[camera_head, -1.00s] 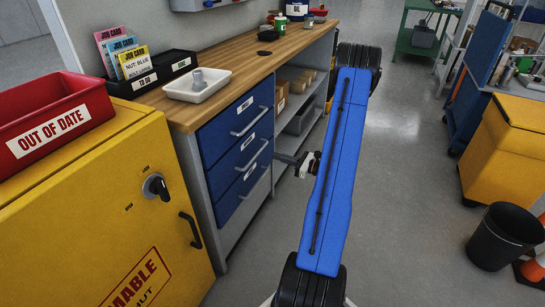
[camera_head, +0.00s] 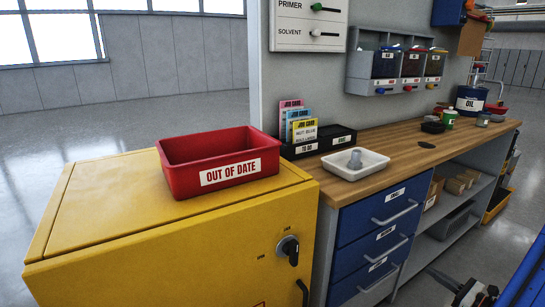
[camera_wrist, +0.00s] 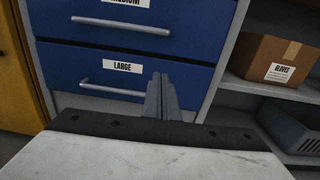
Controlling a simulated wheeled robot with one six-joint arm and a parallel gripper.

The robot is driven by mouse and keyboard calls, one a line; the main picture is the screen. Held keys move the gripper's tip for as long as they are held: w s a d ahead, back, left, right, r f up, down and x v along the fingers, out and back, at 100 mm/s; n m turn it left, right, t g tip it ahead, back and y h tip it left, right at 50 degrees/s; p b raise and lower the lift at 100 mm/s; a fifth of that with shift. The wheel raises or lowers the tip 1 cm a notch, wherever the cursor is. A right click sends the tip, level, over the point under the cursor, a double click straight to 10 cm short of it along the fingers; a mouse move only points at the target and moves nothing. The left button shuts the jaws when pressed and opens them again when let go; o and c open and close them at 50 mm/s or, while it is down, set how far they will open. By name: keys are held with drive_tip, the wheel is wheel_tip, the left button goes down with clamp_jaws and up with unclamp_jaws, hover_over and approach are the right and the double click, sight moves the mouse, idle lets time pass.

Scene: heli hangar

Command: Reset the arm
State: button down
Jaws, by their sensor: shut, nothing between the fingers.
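My gripper (camera_wrist: 161,98) is shut and empty in the wrist view, its two fingers together in front of the blue drawers. Part of my gripper end (camera_head: 472,292) shows at the lower right of the head view, low in front of the workbench, beside my blue arm link at the picture's edge. The drawer labelled LARGE (camera_wrist: 190,72) is behind the fingers and looks closed. I cannot judge the exact gap between fingers and drawer. Most of my arm is outside the head view.
A yellow cabinet (camera_head: 150,250) carries a red OUT OF DATE bin (camera_head: 205,180). A cardboard box (camera_wrist: 270,62) sits on the shelf beside the drawers.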

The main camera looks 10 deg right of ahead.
drive_tip(key=s+a+r+n+g+y, duration=0.1)
drive_tip(key=a+r+n+g, duration=0.35)
drive_tip(key=a, duration=0.55)
drive_tip(key=s+a+r+n+g+y, duration=0.1)
drive_tip(key=a+r+n+g, duration=0.4)
drive_tip(key=a, duration=0.5)
drive_tip(key=a+r+n+g+y, duration=0.1)
drive_tip(key=a+r+n+g, duration=0.4)
drive_tip(key=a, duration=0.5)
drive_tip(key=s+a+r+n+t+h, duration=0.1)
drive_tip(key=s+a+r+n+h, duration=0.3)
drive_tip(key=s+n, duration=0.4)
drive_tip(key=s+a+r+n+t+h, duration=0.2)
drive_tip(key=s+a+r+n+h, duration=0.3)
drive_tip(key=s+r+n, duration=0.3)
drive_tip(key=s+h, duration=0.1)
drive_tip(key=s, duration=0.2)
drive_tip(key=shift+s+r+h, duration=0.15)
drive_tip(key=shift+s+h, duration=0.05)
drive_tip(key=shift+h, duration=0.1)
